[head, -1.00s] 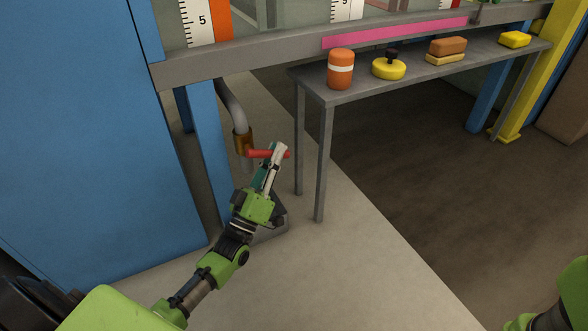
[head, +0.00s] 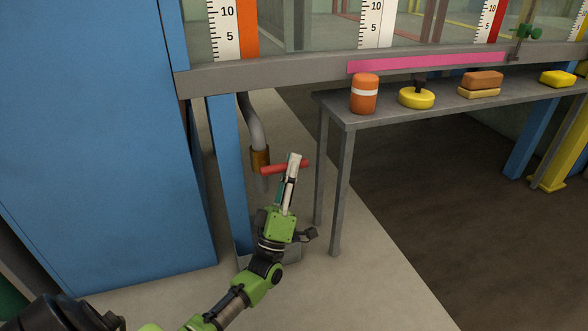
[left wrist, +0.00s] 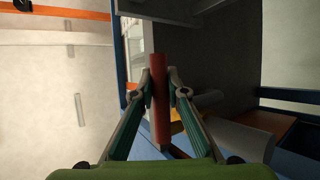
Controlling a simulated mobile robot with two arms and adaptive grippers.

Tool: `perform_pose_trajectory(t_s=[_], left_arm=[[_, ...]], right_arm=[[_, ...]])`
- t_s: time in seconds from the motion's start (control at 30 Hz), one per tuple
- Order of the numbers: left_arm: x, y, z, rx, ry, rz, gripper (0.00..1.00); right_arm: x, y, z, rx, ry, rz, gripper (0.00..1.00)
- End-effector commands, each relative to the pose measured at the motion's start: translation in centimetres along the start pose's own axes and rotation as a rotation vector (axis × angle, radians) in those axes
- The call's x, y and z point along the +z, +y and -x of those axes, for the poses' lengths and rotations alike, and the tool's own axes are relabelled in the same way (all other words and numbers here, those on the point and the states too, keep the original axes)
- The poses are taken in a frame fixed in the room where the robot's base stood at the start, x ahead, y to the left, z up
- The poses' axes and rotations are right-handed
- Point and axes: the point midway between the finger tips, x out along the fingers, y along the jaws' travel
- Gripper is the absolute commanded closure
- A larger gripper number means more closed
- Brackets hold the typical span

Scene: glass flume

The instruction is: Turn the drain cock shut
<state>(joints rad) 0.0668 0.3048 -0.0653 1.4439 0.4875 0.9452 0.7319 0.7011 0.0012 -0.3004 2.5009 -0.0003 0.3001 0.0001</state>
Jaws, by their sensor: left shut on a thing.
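The drain cock is a brass body (head: 260,159) on a grey pipe that comes down from the flume, with a red lever handle (head: 271,170). The lever points to the right across the pipe in the head view, tilted slightly up at its right end. My left gripper (head: 292,163) is shut on the red lever. In the left wrist view the lever (left wrist: 159,80) stands between the two fingertips (left wrist: 159,92), and the brass body is mostly hidden behind it. My right gripper does not show.
A grey bench (head: 338,112) stands right of the drain cock and carries an orange canister (head: 364,94), a yellow disc (head: 416,99), brown sponges (head: 481,83) and a yellow block (head: 557,79). A blue leg (head: 229,165) and blue cabinet (head: 95,140) stand to the left.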

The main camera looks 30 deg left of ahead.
Motion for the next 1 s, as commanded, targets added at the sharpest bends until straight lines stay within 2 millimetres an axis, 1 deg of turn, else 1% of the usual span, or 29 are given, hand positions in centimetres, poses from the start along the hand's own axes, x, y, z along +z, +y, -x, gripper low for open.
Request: perform_pose_trajectory(t_s=[0.2,0.23,0.53,0.63,0.77,1.0], left_arm=[[-0.2,0.0,-0.2,0.000,0.005,0.002,1.00],[-0.2,0.0,-0.2,0.000,0.005,0.002,0.78],[-0.1,0.0,-0.1,0.000,0.002,0.001,0.78],[0.0,0.0,0.3,-0.001,0.001,0.000,0.78],[0.0,-0.1,2.0,-0.003,-0.001,0.000,0.78],[0.0,-0.1,7.2,-0.004,-0.001,0.000,0.78]], right_arm=[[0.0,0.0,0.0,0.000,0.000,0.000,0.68],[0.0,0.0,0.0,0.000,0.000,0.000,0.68],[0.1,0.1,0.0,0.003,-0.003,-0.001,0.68],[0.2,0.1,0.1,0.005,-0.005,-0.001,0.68],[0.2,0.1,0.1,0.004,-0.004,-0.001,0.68],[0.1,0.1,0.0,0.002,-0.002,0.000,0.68]])
